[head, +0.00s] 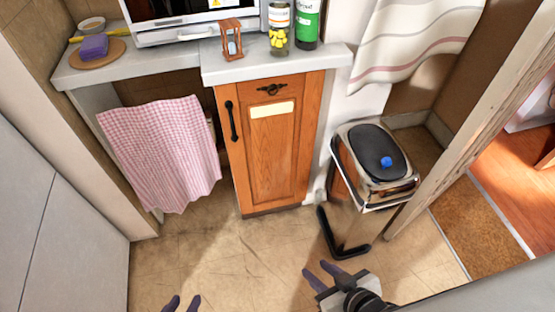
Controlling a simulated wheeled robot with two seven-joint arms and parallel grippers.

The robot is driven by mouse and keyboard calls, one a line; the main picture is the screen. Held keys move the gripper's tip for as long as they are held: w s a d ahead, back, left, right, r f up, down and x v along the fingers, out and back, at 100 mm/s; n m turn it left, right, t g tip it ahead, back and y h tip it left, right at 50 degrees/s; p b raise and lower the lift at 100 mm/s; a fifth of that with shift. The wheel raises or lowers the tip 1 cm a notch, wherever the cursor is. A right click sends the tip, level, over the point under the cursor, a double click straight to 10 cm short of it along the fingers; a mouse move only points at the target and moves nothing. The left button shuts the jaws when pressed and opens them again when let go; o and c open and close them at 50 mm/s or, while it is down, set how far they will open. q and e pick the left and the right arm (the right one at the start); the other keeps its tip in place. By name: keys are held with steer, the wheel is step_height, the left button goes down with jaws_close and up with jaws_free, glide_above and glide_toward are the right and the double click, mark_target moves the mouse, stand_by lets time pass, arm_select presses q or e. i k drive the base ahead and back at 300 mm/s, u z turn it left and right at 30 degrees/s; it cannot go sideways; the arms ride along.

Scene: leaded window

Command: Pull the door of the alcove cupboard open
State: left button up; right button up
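The alcove cupboard (285,182) stands under a grey worktop in the middle of the head view. Its orange-brown wooden door (270,160) looks shut. A black vertical handle (232,120) sits near the door's upper left edge. A dark metal fitting (270,89) and a cream label (271,109) are near its top. My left gripper (182,303) shows only as two separated purple fingertips at the bottom edge, apart from the cupboard. My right gripper (321,275) is open and empty over the floor, below and right of the door. Neither gripper touches the handle.
A pink checked cloth (165,150) hangs left of the cupboard. A chrome pedal bin (375,160) with a blue item (386,161) on its lid stands to the right. An hourglass (231,40) and jars stand on the worktop (275,64). Floor before the door is clear.

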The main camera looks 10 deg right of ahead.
mark_target(269, 125)
steer(key=k, duration=0.85)
steer(key=u, duration=2.95)
steer(key=i, duration=0.1)
steer(key=z, duration=2.15)
steer(key=i, duration=1.15)
steer(key=z, duration=0.35)
